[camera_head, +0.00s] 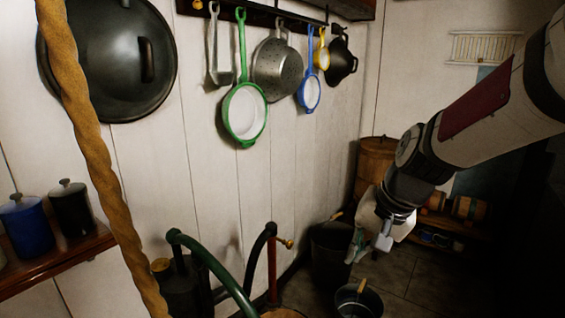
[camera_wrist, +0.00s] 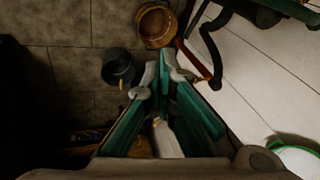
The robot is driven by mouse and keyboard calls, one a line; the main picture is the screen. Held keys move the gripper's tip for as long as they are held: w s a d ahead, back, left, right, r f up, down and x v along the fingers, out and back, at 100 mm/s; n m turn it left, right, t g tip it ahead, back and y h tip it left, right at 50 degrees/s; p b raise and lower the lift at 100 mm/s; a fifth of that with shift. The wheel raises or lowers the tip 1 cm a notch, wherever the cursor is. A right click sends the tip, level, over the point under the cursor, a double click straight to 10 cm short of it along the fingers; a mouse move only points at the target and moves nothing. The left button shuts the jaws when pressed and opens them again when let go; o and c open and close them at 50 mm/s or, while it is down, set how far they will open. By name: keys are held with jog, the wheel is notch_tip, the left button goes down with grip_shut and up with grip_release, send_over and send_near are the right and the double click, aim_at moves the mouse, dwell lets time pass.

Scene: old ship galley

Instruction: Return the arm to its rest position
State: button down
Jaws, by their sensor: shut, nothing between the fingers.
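My arm (camera_head: 480,115) reaches in from the right side of the head view and slopes down to the left. My gripper (camera_head: 358,255) hangs at its end, pointing down, in front of the dark floor area. In the wrist view my gripper (camera_wrist: 158,75) shows green-lined fingers that come together at their tips. It is shut and nothing shows between the fingers. No object touches it that I can see.
A dark bucket (camera_head: 330,250) and a smaller pail (camera_head: 358,300) stand on the floor near my gripper. Pans, including a green-rimmed one (camera_head: 245,113), hang on the white wall. A rope (camera_head: 95,150) hangs at left. A green curved pipe (camera_head: 220,270) rises at the front.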

jog(key=s+d+r+n+h+p, duration=0.1)
jog(key=s+r, duration=0.3)
jog(key=s, duration=0.4)
jog(key=s+d+r+n+h+p, duration=0.1)
jog(key=s+d+r+n+p, duration=0.1)
jog(key=s, duration=0.7)
jog(key=s+d+r+n+p, duration=0.1)
jog(key=s+r+p, duration=0.3)
jog(key=s, duration=0.5)
notch_tip(320, 180, up, 3)
jog(key=shift+s+d+f+n+h, duration=0.15)
jog(key=shift+s+d+n+h, duration=0.2)
jog(key=shift+d, duration=0.25)
